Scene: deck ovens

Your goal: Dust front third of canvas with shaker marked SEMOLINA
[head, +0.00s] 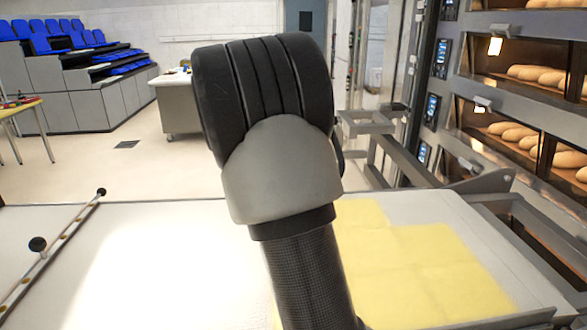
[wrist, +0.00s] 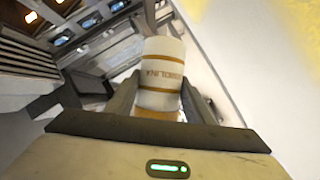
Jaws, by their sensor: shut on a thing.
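The shaker (wrist: 161,75) is white with tan bands, and its lettering reads SEMOLINA, though it is partly blurred. My gripper (wrist: 162,100) is shut on it, with one finger on each side. The canvas (head: 448,209) is a pale, flat surface in the lower right of the head view. Yellow dusting (head: 430,260) lies on it in broad overlapping patches, with pale strips along the right edge. Yellow also shows at the upper right of the wrist view (wrist: 275,35). My arm hides part of the canvas, and the gripper and shaker are not visible in the head view.
Deck ovens (head: 520,100) with loaves stand at the right, with metal framework (head: 375,145) before them. A rail with dark knobs (head: 55,250) lies on the pale surface at left. A counter (head: 180,103) and blue seating (head: 65,45) stand farther back, with open floor between.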

